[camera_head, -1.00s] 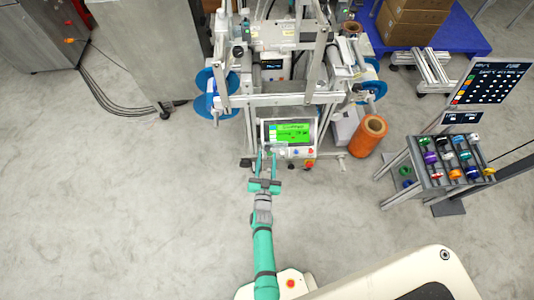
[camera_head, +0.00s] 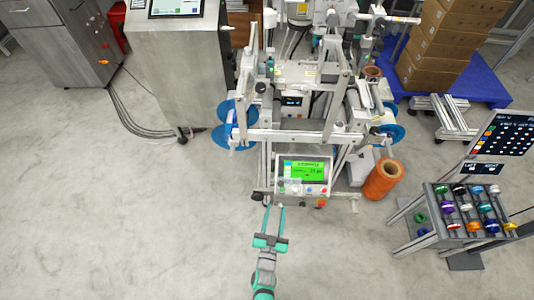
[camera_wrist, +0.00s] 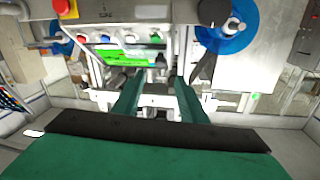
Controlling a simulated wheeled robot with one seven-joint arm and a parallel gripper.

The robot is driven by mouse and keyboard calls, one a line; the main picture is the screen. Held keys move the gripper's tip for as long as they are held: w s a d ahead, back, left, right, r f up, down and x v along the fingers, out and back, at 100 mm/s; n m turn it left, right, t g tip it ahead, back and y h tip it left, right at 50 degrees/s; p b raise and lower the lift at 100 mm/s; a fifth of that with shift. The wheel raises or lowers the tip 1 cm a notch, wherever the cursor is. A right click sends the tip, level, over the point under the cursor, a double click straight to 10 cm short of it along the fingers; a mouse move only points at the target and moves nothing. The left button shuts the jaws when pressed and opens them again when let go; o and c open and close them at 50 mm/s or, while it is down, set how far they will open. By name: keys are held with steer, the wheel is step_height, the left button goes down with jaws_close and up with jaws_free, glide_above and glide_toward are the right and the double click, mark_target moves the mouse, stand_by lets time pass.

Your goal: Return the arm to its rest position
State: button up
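My gripper (camera_head: 274,208) shows at the lower middle of the head view, with its green arm coming up from the bottom edge. It is just in front of the machine's base, below the control panel. In the wrist view my gripper (camera_wrist: 160,80) has its two green fingers apart with nothing between them. The control panel (camera_head: 303,172) with a green screen stands beyond the fingertips. It also shows in the wrist view (camera_wrist: 125,54). I cannot tell the exact gap between fingertips and machine.
The labelling machine (camera_head: 290,130) with blue reels (camera_head: 238,112) stands ahead. An orange roll (camera_head: 383,180) stands on the floor to its right. A rack (camera_head: 468,212) of coloured spools is at the right. A steel cabinet (camera_head: 178,65) is at back left. The floor at left is clear.

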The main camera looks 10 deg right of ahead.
steer(key=s+a+r+n+y, duration=0.1)
steer(key=s+a+r+y, duration=0.1)
steer(key=s+a+r, duration=0.35)
steer(key=s+a+r+n+y, duration=0.2)
steer(key=s+a+r, duration=0.1)
steer(key=s+r, duration=0.7)
steer(key=s+a+r+n+g+y, duration=0.1)
steer(key=s+a+r+n+y, duration=0.2)
steer(key=s+r, duration=0.7)
steer(key=shift+a+r, duration=0.35)
steer(key=shift+a, duration=0.2)
steer(key=shift+w, duration=0.1)
stand_by(0.5)
